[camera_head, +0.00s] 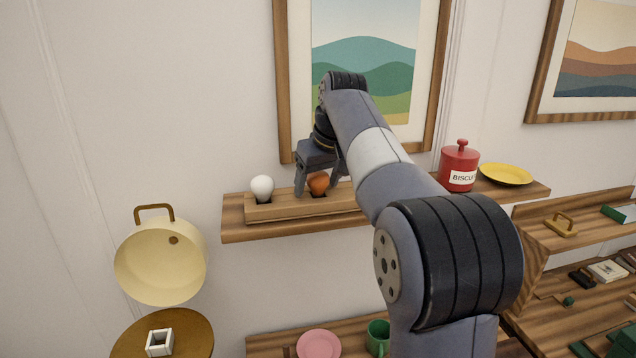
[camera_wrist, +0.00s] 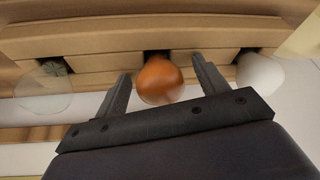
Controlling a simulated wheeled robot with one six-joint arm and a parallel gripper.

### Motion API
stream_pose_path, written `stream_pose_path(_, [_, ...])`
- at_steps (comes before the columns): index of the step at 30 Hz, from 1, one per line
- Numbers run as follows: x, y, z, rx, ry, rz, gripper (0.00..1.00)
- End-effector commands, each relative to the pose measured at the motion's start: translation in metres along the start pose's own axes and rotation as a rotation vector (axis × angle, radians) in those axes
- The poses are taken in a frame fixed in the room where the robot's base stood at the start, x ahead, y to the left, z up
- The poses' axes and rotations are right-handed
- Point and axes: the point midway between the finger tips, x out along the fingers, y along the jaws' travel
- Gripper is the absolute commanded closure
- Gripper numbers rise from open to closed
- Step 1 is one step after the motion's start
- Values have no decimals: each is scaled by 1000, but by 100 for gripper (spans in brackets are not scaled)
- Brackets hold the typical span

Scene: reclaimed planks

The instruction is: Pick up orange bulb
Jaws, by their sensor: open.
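The orange bulb (camera_head: 318,183) sits in a socket of a wooden holder (camera_head: 278,209) on the wall shelf. My gripper (camera_head: 317,187) is over it, with its fingers open to either side of the bulb. In the wrist view the orange bulb (camera_wrist: 160,80) lies between the two open fingertips (camera_wrist: 158,74), with a gap visible on each side. A white bulb (camera_head: 262,188) stands in the holder to the left; it shows in the wrist view at the right (camera_wrist: 260,74). A clear bulb (camera_wrist: 44,92) is at the left of the wrist view; my arm hides it in the head view.
The shelf (camera_head: 240,232) also holds a red biscuit jar (camera_head: 459,168) and a yellow plate (camera_head: 506,174) to the right. A framed picture (camera_head: 284,80) hangs close behind my gripper. A cream pan (camera_head: 160,262) hangs at lower left.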

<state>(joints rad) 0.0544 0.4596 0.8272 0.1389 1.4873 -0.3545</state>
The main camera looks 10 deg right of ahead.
Motion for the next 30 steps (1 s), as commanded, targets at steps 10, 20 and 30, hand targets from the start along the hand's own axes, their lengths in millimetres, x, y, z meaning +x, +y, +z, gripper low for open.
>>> stream_pose_path(10, [0,0,0,0,0,0,44])
stream_pose_path(20, [0,0,0,0,0,0,71])
stream_pose_path(30, [0,0,0,0,1,0,79])
